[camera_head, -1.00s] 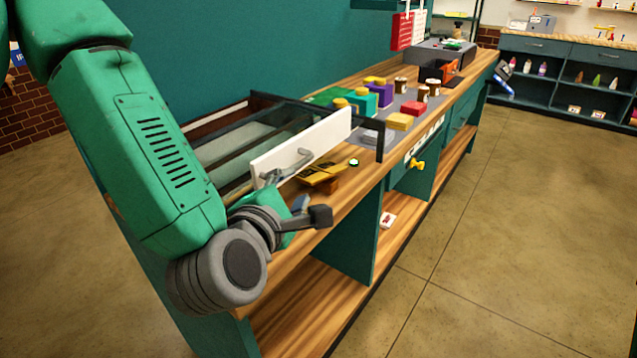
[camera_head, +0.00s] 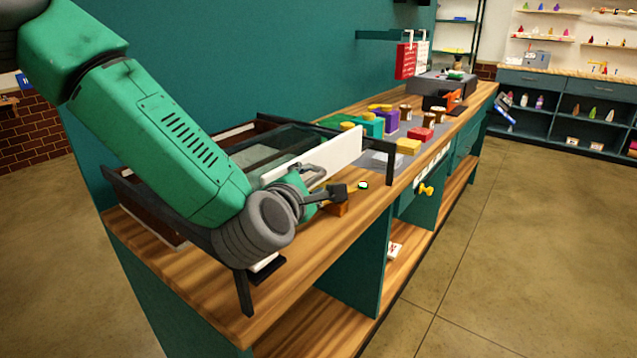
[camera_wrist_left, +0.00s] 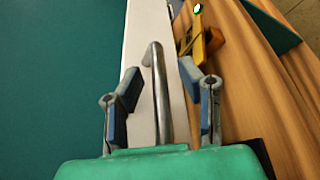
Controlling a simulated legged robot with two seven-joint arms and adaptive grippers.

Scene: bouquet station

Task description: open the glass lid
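A dark-framed case stands on the wooden counter. Its glass lid (camera_head: 292,137) has a white front panel (camera_head: 338,150), also along the middle of the left wrist view (camera_wrist_left: 141,40). A curved metal handle (camera_wrist_left: 158,75) is on this panel; in the head view my gripper and arm mostly hide it. My left gripper (camera_head: 327,187) is at the panel's front. In the left wrist view its fingers (camera_wrist_left: 160,82) are spread, one on each side of the handle, with gaps visible. My right gripper is not in view.
A yellow and dark tool (camera_wrist_left: 195,40) lies on the counter right of the panel. Coloured boxes (camera_head: 375,122) and cups stand farther along on a grey mat. A teal wall (camera_head: 240,60) rises behind. Open floor (camera_head: 520,220) lies to the right.

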